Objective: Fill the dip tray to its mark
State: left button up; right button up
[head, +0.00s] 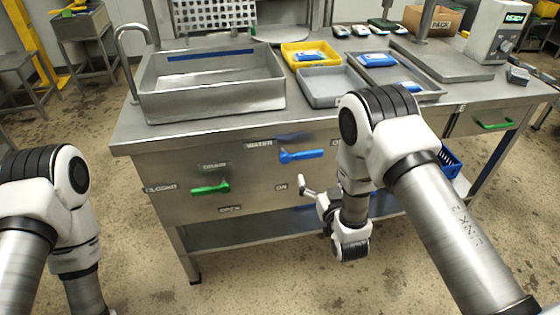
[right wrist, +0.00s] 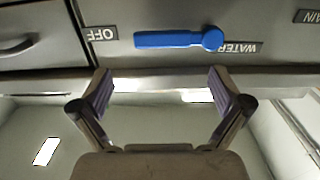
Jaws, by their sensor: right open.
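The dip tray (head: 212,103) is a deep steel basin at the bench's left, with a blue mark line (head: 210,54) on its inner back wall. No water is visible in it. A curved tap (head: 134,42) stands at its left end. On the front panel, the blue water lever (head: 302,155) lies level, its handle towards the OFF label (right wrist: 103,34). The green drain lever (head: 211,189) points towards CLOSED. My right gripper (head: 312,187) is open and empty, below and apart from the water lever; the right wrist view shows both fingers (right wrist: 161,88). My left gripper is out of view.
A yellow tray (head: 310,64), grey tray (head: 331,87) and steel tray (head: 432,91) with blue items stand right of the basin. A lower shelf (head: 243,234) lies under the bench. The floor in front is clear.

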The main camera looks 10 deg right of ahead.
aim_at(310, 157)
jog(key=w, duration=0.7)
jog(key=shift+a+f, duration=0.25)
jog(key=shift+a, duration=0.05)
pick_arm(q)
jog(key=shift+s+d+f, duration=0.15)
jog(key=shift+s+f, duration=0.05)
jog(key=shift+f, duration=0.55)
pick_arm(e)
jog(key=shift+w+r, duration=0.1)
jog(key=shift+w, duration=0.3)
jog(key=shift+b, duration=0.3)
jog(key=c, duration=1.4)
